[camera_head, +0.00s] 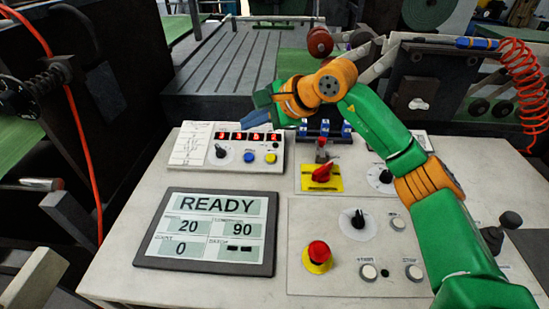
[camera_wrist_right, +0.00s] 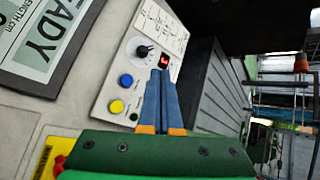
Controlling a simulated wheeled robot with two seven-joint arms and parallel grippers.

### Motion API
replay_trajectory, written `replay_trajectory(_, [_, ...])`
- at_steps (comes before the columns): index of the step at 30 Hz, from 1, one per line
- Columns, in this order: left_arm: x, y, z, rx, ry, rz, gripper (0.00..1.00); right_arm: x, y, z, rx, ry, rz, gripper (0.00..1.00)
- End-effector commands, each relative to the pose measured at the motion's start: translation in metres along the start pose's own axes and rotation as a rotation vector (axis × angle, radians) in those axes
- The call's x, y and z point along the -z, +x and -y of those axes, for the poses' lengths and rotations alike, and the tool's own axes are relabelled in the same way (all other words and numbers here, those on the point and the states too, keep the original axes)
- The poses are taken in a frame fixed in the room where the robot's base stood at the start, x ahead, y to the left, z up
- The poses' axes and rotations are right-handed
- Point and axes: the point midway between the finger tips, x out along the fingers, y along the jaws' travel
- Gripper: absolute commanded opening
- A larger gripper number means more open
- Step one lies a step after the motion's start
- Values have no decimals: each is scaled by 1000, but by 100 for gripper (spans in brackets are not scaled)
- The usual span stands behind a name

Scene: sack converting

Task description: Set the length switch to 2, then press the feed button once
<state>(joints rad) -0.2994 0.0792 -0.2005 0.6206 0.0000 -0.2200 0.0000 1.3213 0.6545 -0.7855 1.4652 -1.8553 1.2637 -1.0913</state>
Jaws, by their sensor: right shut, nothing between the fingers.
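A small white control panel (camera_head: 205,160) carries a black rotary knob (camera_head: 221,150) with a white pointer, a blue button (camera_head: 249,157) and a yellow button (camera_head: 270,158). Red digits (camera_head: 247,136) glow above them. The printed labels are too small to read, so I cannot tell which control is which by name. The right wrist view shows the same knob (camera_wrist_right: 143,51), blue button (camera_wrist_right: 125,79) and yellow button (camera_wrist_right: 116,106). My right gripper (camera_head: 245,110) is shut and empty, above the panel's far edge. Its blue fingers (camera_wrist_right: 165,78) hide part of the panel. My left gripper is out of view.
A screen (camera_head: 208,230) reading READY, 20, 90 and 0 lies in front of the panel. To the right are a red switch on a yellow plate (camera_head: 322,178), a red mushroom button (camera_head: 317,254) and another black knob (camera_head: 357,219). A grooved bed (camera_head: 235,65) stands behind.

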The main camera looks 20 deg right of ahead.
Motion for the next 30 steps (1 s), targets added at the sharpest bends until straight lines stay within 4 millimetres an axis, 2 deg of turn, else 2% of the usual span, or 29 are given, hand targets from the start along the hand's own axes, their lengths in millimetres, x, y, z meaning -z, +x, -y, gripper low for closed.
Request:
replay_trajectory(8, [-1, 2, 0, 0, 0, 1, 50, 3, 2, -2, -2, 0, -2, 0])
replay_trajectory(21, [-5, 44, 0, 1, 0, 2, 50, 35, 46, -35, -4, 2, -3, 0])
replay_trajectory(30, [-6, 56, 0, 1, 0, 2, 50, 46, 61, -45, -3, 0, -3, 0])
